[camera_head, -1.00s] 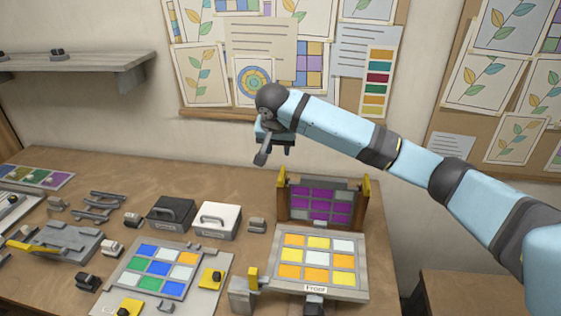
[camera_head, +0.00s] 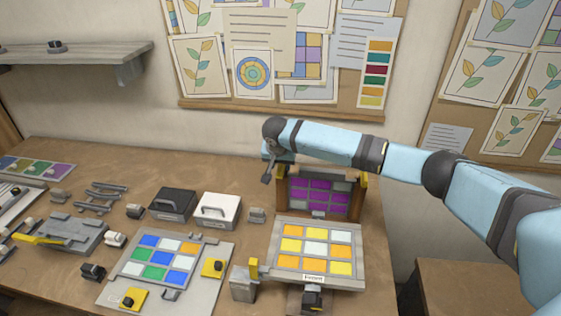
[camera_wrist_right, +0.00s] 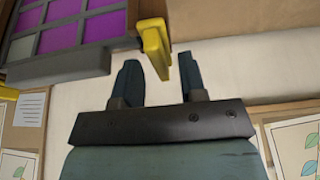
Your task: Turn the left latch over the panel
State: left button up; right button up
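A purple panel (camera_head: 318,190) stands upright in its wooden frame, with a yellow right latch (camera_head: 364,177) at its right post. The yellow left latch (camera_wrist_right: 154,42) shows in the right wrist view beside the corner of the panel (camera_wrist_right: 68,32). In the head view my arm and gripper largely hide this latch. My right gripper (camera_wrist_right: 158,68) is open, with its two dark fingers apart and the latch's end in line with the gap between them. I cannot tell whether they touch it. In the head view the right gripper (camera_head: 270,173) is at the panel's upper left. My left gripper is not in view.
A tray of yellow, orange and white tiles (camera_head: 365,270) lies in front of the panel. A white box (camera_head: 218,210) and a black box (camera_head: 172,205) stand to the left. A blue and green tile board (camera_head: 215,265) lies front left. The wall is behind.

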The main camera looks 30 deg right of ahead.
jog(key=shift+w+d+f, duration=0.1)
jog(key=shift+w+f, duration=0.05)
jog(key=shift+f, duration=0.05)
jog(key=shift+c, duration=0.2)
grip_shut()
